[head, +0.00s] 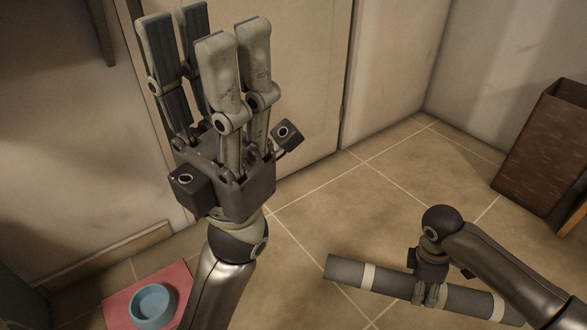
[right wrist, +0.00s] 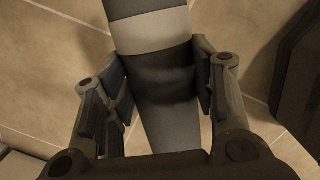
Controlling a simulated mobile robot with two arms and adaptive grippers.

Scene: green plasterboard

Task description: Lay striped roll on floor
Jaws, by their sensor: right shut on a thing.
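The striped roll (head: 396,281) is a long grey cylinder with pale bands, low at the right of the head view. My right gripper (head: 430,294) is shut around its middle from above. In the right wrist view the roll (right wrist: 150,35) runs between the two fingers (right wrist: 165,82), which press on its sides just below a pale band. The roll lies roughly level; I cannot tell whether it touches the tiled floor (head: 330,215). My left gripper (head: 204,45) is raised, fingers pointing up, open and empty.
A blue bowl (head: 152,305) sits on a pink mat (head: 113,313) at the lower left. A brown woven bin (head: 545,150) stands at the right. A pale door (head: 305,70) and walls close off the back. Tiled floor is clear between the door and the roll.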

